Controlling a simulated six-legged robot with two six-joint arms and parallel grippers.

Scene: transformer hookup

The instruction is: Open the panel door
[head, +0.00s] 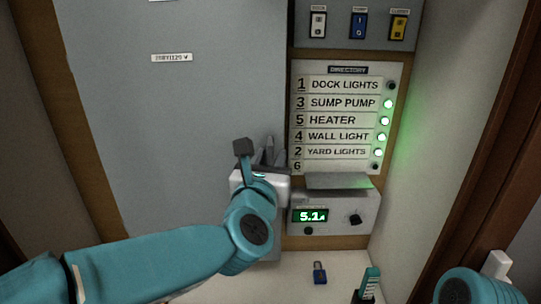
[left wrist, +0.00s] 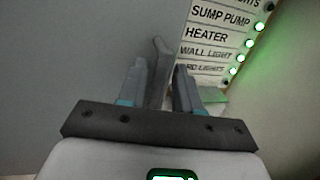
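The panel door (head: 170,110) is a large flat grey sheet filling the left and middle of the head view; it looks closed. My left gripper (head: 270,155) is at the door's right edge, beside the directory. In the left wrist view, the two fingers (left wrist: 160,88) stand apart. An upright grey bar (left wrist: 158,65), apparently the door handle, shows between them, nearer the left finger, with a gap to the right finger. Contact with it cannot be made out. My arm hides the door's lower part.
Right of the door are a directory (head: 346,120) with green lamps, a switch row (head: 357,25) above and a box with a 5.1 display (head: 311,216) below. A blue padlock (head: 319,273) and a teal-and-black item (head: 368,285) are on the pale shelf (head: 285,290). A wall closes the right side.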

